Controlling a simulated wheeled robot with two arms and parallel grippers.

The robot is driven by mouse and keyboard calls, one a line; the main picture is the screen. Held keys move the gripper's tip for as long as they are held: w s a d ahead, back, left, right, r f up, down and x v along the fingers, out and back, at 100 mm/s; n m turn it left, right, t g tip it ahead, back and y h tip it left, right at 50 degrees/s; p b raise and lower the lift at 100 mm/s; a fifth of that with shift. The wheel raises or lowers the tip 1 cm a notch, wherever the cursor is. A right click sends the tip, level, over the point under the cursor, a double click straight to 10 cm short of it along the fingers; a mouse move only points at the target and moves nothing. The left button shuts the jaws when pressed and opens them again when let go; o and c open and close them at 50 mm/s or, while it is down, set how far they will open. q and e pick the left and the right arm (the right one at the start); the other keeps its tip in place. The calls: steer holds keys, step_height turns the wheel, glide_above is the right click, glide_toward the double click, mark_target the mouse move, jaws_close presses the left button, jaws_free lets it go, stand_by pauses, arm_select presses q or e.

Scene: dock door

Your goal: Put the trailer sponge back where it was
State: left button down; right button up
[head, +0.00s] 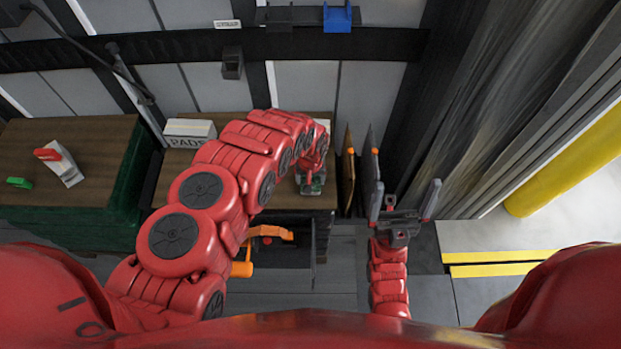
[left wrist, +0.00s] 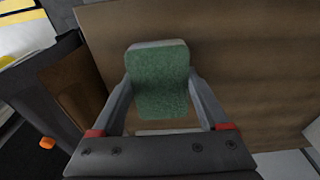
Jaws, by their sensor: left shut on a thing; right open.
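The sponge (left wrist: 160,80) is a green block with a pale edge, held between the two fingers of my left gripper (left wrist: 160,100) in the left wrist view. In the head view my left gripper (head: 312,178) is over the right part of a brown wooden top (head: 245,196), with the sponge (head: 311,189) mostly hidden beneath it. I cannot tell whether the sponge touches the wood. My right gripper (head: 405,194) is open and empty, right of the wooden top.
A white box marked PADS (head: 190,128) stands at the back left of the wooden top. Upright panels (head: 369,160) stand right of it. A stack at left (head: 70,150) carries a red-and-white item (head: 62,165) and a green item (head: 19,183). A blue bin (head: 338,18) is on the wall.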

arm_select(q)
steer(key=shift+f, duration=0.2)
jaws_free()
steer(key=shift+r+p, duration=0.45)
steer(key=shift+r, duration=0.1)
steer(key=shift+b, duration=0.4)
steer(key=shift+r+b, duration=0.4)
steer(key=shift+r, duration=0.55)
steer(key=shift+s+r+b, duration=0.2)
steer(key=shift+r+b, duration=0.1)
steer(key=shift+b, duration=0.1)
step_height(320, 180, up, 14)
steer(key=s+p, duration=0.1)
steer(key=p, duration=0.7)
steer(key=shift+s+d+r, duration=0.15)
steer(key=shift+s+d, duration=0.1)
steer(key=shift+s, duration=0.15)
